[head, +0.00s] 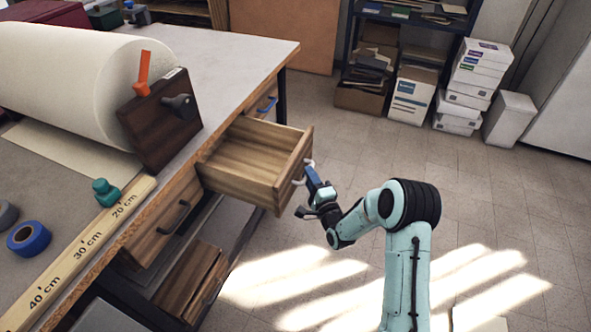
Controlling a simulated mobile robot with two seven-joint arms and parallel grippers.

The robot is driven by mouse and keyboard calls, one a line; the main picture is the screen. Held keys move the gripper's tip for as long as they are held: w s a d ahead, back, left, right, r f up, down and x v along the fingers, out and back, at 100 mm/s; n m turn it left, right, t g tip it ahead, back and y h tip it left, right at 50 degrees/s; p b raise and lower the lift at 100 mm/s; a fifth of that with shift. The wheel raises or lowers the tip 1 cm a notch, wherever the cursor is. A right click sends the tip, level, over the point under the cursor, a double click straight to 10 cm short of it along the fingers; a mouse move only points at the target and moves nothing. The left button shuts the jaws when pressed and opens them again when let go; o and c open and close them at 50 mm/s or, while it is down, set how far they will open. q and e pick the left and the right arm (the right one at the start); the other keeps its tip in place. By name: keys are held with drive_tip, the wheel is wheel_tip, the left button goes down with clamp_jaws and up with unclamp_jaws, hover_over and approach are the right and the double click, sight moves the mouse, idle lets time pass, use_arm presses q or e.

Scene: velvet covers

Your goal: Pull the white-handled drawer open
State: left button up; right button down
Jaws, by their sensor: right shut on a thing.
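The white-handled drawer (292,172) is a wooden drawer under the worktable's edge. It stands pulled well out, and its empty inside shows. Its white handle (309,162) is on the front face, partly hidden by my right gripper. My right gripper (305,180) is shut on the white handle, with my arm reaching in from the lower right. My left gripper is not in view.
A blue-handled drawer (264,107) sits behind, and a black-handled drawer (165,222) is nearer. The worktable (235,55) holds a large paper roll (75,80), a ruler (75,258) and blue tape (29,238). The floor to the right is clear up to several boxes (411,92).

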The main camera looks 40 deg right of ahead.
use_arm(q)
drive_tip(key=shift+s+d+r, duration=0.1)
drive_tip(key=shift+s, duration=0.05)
use_arm(e)
drive_tip(key=shift+s+d, duration=0.3)
drive_tip(key=shift+s, duration=0.2)
drive_tip(key=c, duration=1.1)
unclamp_jaws()
drive_tip(key=shift+a, duration=0.1)
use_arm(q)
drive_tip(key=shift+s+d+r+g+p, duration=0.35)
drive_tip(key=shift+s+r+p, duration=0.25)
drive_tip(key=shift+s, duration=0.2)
use_arm(e)
drive_tip(key=v, duration=1.3)
drive_tip(key=shift+s+f, duration=0.1)
drive_tip(key=shift+s, duration=0.05)
